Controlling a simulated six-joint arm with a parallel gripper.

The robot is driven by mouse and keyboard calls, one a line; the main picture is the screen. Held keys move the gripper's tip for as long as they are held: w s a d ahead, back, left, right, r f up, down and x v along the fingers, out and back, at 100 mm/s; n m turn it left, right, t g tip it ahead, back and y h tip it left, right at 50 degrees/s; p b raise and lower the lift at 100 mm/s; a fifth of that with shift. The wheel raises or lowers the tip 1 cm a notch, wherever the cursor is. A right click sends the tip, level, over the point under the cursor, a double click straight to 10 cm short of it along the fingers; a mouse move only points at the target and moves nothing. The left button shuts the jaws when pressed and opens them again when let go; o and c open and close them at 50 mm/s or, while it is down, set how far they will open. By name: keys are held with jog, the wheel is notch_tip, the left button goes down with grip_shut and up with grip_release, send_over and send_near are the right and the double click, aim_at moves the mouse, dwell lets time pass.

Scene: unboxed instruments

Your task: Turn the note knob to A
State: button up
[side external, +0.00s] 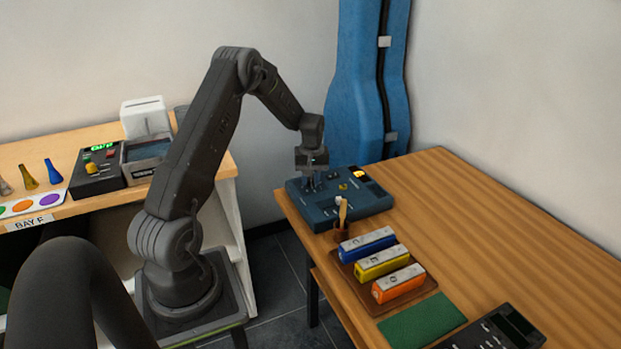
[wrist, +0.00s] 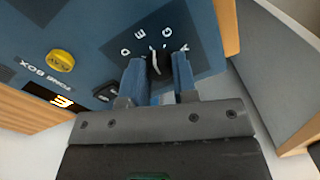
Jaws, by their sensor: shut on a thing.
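The blue sound box (side external: 345,204) sits at the table's far left corner. In the wrist view its face (wrist: 95,30) appears upside down. The dark note knob (wrist: 155,75) is between the blue fingers of my gripper (wrist: 158,78), mostly hidden by them. White letters arc above it, E and G among them; others are hard to read. A pale line on the knob points up, roughly between E and G. A lit amber display (wrist: 62,101) shows one character, unclear. In the side view my gripper (side external: 311,184) reaches down onto the box's left part, shut on the knob.
A yellow knob (wrist: 61,61) and a black switch (wrist: 106,92) are on the box. Blue, yellow and orange blocks (side external: 381,262) lie on a brown tray.

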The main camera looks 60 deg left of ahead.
aim_at(311, 181)
jog(key=m, duration=1.3)
jog(key=shift+m, duration=1.8)
jog(key=shift+t, duration=0.3)
jog(key=o, duration=0.9)
jog(key=shift+r, duration=0.1)
jog(key=r, duration=1.3)
jog(key=shift+s+d+r, duration=0.1)
jog(key=shift+d+r, duration=0.2)
jog(key=shift+r, duration=0.05)
